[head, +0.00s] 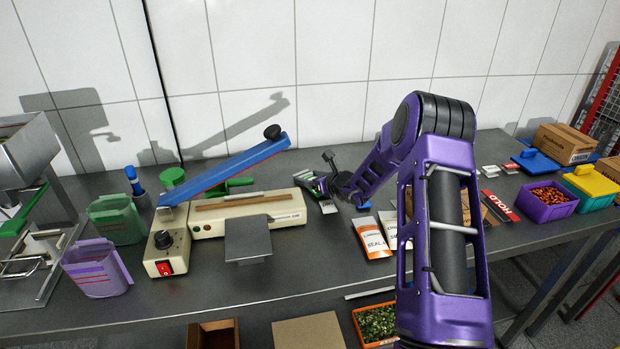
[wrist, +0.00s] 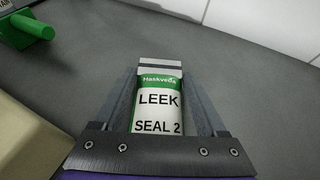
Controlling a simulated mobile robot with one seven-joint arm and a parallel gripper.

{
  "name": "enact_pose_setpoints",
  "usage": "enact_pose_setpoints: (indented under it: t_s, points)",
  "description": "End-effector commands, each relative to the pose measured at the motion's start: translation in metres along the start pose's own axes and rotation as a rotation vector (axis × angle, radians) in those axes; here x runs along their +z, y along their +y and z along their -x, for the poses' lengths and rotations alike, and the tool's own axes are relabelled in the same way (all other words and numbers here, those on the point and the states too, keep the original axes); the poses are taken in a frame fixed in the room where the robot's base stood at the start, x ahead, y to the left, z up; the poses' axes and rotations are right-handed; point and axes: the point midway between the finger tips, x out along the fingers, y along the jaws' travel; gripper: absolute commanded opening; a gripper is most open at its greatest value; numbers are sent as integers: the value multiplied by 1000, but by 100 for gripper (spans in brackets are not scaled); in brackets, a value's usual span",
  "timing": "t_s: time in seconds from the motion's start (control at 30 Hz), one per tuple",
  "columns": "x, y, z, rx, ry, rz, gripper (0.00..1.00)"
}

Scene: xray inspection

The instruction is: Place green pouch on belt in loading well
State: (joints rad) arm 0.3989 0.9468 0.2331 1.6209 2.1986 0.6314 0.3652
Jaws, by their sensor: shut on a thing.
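My gripper (head: 331,180) is at the back of the dark bench, just right of the cream sealer. In the wrist view my gripper (wrist: 160,82) is shut on a white and green pouch (wrist: 158,108) marked "LEEK SEAL 2", which lies lengthwise between the two fingers. In the head view my gripper and arm partly hide the pouch, and I cannot tell whether it touches the bench. I see no belt and no loading well in either view.
The cream sealer (head: 250,218) with a raised blue lever (head: 232,170) stands left of my gripper. Orange and white pouches (head: 371,238) lie to its right. A purple bin (head: 547,207) is at right. A tiled wall closes the back.

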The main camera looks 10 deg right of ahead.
Motion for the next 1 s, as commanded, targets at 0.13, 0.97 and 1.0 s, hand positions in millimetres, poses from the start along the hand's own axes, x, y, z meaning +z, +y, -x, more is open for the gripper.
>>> enact_pose_setpoints:
  t_s: [0.13, 0.97, 1.0]
  points:
    - [-2, 0, -1, 0, 0, 0, 85]
    - [2, -2, 81, -3, 0, -1, 100]
    - [1, -1, 88, -2, 1, 0, 100]
